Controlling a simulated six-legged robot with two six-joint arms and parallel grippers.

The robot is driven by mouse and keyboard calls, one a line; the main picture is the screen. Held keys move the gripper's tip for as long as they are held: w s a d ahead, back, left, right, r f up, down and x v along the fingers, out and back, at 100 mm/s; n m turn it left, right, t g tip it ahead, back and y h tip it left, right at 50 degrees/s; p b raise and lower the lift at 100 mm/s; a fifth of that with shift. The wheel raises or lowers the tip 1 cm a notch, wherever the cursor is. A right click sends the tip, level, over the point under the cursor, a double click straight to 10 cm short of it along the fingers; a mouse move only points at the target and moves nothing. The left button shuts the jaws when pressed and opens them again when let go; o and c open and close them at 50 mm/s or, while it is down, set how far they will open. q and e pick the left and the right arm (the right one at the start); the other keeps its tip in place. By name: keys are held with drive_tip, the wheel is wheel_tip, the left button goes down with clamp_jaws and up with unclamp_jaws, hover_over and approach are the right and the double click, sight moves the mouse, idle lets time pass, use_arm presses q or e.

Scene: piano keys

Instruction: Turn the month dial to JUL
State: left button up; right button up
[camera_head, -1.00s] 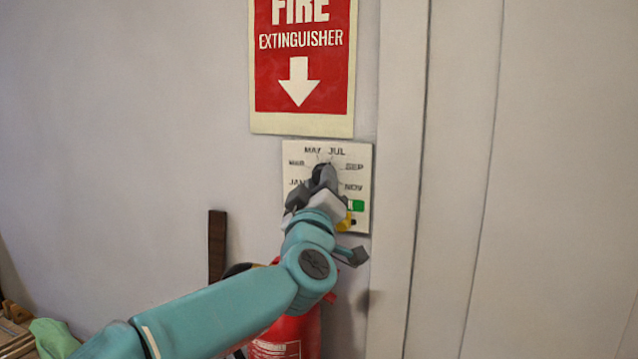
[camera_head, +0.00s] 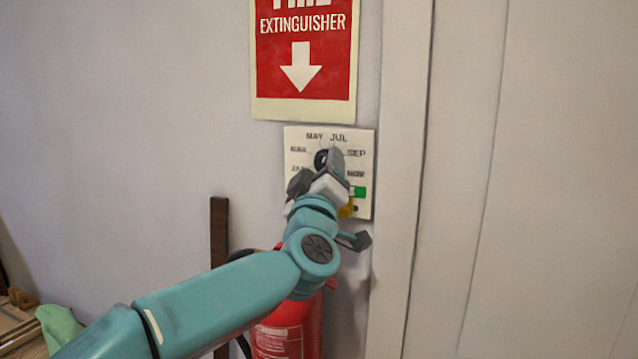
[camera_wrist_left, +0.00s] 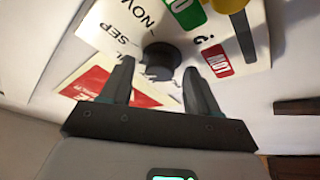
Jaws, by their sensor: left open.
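The white dial panel (camera_head: 362,190) is on the wall below the fire extinguisher sign. It carries month labels, including MAY, JUL, SEP and NOV. The dark round month dial (camera_head: 321,158) shows partly behind my left gripper (camera_head: 331,166); its pointer setting cannot be read. In the left wrist view the dial (camera_wrist_left: 161,56) lies ahead of and between the two fingers of my left gripper (camera_wrist_left: 157,85). The fingers are open and hold nothing; a small gap seems to lie between them and the dial. My right gripper is not in view.
A red fire extinguisher (camera_head: 290,330) stands below the panel, partly behind my left arm. The panel has a green label (camera_head: 359,191) and a yellow part (camera_head: 346,209) at its lower right. A dark strip (camera_head: 219,235) is on the wall at left. A vertical trim runs right of the panel.

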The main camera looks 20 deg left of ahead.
use_arm(q)
drive_tip(key=b+v, duration=0.5)
drive_tip(key=v, duration=1.1)
